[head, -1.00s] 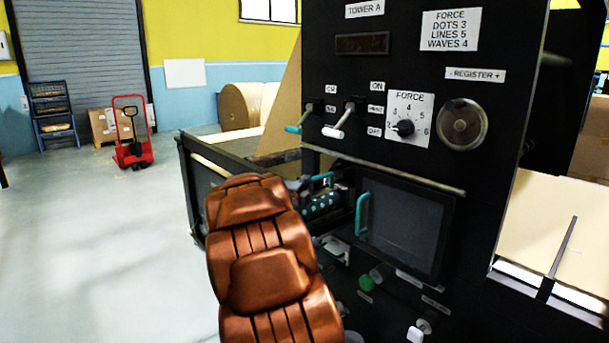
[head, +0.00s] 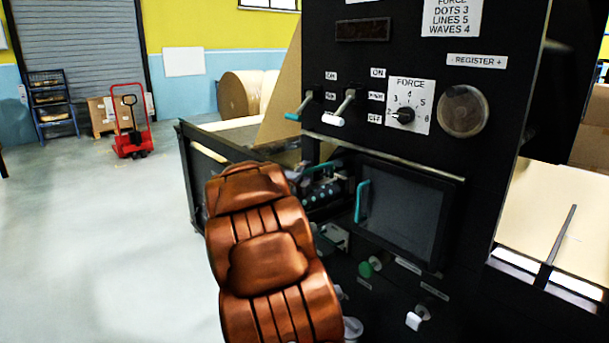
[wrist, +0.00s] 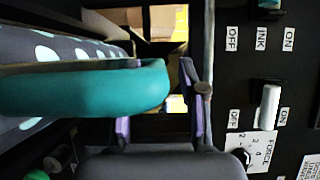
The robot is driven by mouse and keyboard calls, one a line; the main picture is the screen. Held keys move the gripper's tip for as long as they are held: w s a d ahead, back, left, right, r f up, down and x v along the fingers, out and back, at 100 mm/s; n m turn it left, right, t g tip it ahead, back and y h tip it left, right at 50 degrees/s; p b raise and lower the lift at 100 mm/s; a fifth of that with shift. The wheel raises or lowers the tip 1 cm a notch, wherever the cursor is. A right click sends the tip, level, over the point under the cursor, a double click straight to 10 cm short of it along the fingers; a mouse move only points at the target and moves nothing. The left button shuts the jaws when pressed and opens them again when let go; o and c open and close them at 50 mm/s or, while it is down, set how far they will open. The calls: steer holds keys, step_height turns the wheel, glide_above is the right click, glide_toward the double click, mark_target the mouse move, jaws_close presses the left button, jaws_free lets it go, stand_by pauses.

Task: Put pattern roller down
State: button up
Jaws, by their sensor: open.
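The pattern roller, dark with pale dots, sits in the machine's opening in the head view (head: 322,193). It fills the upper left of the wrist view (wrist: 70,48). Its teal handle (wrist: 85,88) crosses in front of my gripper's left finger, and the handle's rounded end lies between the fingers. My gripper (wrist: 160,105) is open, with purple pads on both fingers and a visible gap to the right finger. In the head view my brown arm hides most of the gripper and part of the roller. What supports the roller is hidden.
Right of the opening is a dark window door (head: 408,215) with a teal handle. Above are levers (head: 340,108), a FORCE dial (head: 404,114) and a register knob (head: 463,111). A red pallet truck (head: 131,125) stands back left. The floor at left is clear.

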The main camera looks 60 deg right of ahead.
steer(key=shift+r, duration=0.15)
steer(key=shift+s+a, duration=0.1)
steer(key=shift+a, duration=0.3)
steer(key=b+v, duration=0.1)
steer(key=v, duration=1)
steer(key=shift+b, duration=0.4)
steer(key=shift+s+a, duration=0.1)
